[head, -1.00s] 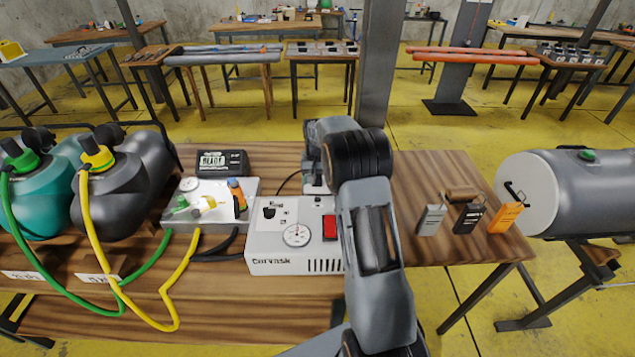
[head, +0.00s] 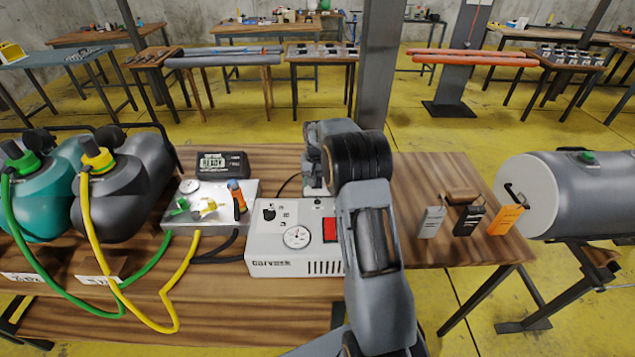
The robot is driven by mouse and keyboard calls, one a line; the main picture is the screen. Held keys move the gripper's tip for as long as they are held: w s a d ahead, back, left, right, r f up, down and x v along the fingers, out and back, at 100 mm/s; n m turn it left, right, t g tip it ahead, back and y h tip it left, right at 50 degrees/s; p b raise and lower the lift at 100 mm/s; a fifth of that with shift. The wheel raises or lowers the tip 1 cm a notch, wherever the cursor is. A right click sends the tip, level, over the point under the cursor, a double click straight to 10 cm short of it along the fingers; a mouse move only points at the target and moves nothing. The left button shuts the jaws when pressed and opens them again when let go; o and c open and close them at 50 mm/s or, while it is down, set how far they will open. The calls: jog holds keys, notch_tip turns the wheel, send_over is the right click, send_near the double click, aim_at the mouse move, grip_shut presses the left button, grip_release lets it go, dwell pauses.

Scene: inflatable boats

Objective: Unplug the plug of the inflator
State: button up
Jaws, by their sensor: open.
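The inflator is a white box (head: 268,250) with a gauge, a knob and a red switch, standing on the wooden table. A black cable (head: 286,184) runs from behind it toward a pale block (head: 313,190) at the back. I cannot make out the plug itself; it seems to be at that block, largely hidden by my arm. My gripper (head: 314,176) is above and around that spot, behind the inflator's right part. It is open. Its fingertips are small and partly covered, so I cannot tell whether they touch the plug.
Left of the inflator are a metal valve tray (head: 212,190), a black display box (head: 222,164), and dark and teal tanks (head: 50,205) with green and yellow hoses. The tabletop between arm and tags is clear.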

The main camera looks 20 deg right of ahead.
jog(key=shift+c, duration=0.5)
grip_shut()
jog(key=shift+r, duration=0.15)
jog(key=shift+r+p, duration=2.2)
jog(key=shift+r, duration=0.7)
